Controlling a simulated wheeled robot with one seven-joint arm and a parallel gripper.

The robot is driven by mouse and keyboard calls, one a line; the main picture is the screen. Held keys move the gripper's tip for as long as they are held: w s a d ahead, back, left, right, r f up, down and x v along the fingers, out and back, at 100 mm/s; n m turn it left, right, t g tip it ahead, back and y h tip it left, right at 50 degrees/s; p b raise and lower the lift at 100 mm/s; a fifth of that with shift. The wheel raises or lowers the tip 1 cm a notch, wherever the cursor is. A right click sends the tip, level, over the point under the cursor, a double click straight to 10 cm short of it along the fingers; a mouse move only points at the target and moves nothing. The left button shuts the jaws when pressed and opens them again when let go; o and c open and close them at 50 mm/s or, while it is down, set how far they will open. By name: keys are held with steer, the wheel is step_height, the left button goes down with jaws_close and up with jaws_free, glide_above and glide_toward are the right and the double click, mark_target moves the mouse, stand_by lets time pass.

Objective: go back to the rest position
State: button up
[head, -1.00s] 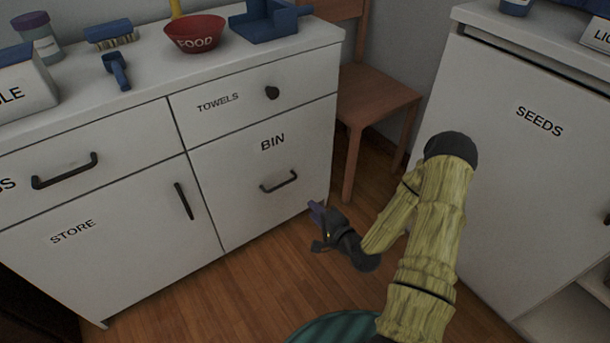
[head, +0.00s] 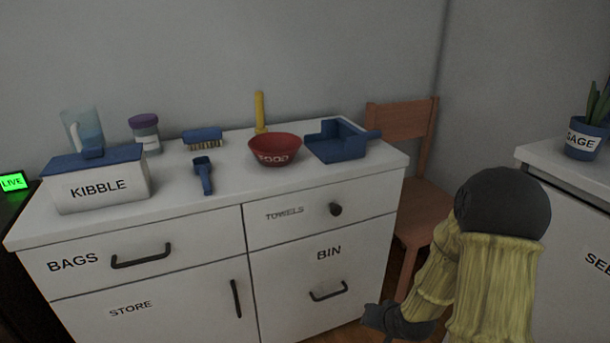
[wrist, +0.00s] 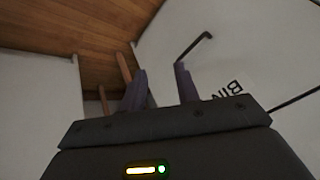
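My gripper (head: 380,318) is low in the head view, in front of the cabinet's right end and just right of the BIN handle (head: 328,291). Its fingertips are partly cut off or unclear there. In the wrist view, the two purplish fingers (wrist: 160,88) stand apart with nothing between them. The BIN front (wrist: 215,65) and its dark handle (wrist: 193,46) show beyond the fingers, with a gap to them. My yellow-sleeved arm is bent, its dark elbow high at the right.
The white cabinet (head: 290,232) carries a KIBBLE box (head: 100,188), blue scoop (head: 203,176), brush (head: 203,138), red FOOD bowl (head: 275,150) and blue dustpan (head: 337,142). A wooden chair (head: 425,200) stands behind my arm. A second white cabinet (head: 560,180) with a plant pot (head: 583,138) is at right.

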steer(key=s+a+r+n+g+h+p, duration=0.1)
steer(key=s+r+n+g+p, duration=0.15)
steer(key=s+r, duration=0.55)
steer(key=s+a+r+n+g+h+p, duration=0.1)
steer(key=s+r+g+p, duration=0.3)
steer(key=r, duration=0.6)
step_height(320, 180, up, 37)
steer(key=s+t+p, duration=0.1)
steer(key=t+p, duration=0.1)
steer(key=p, duration=3.3)
steer(key=shift+p, duration=0.35)
steer(key=shift+s+a+t, duration=0.1)
steer(key=shift+t, duration=0.15)
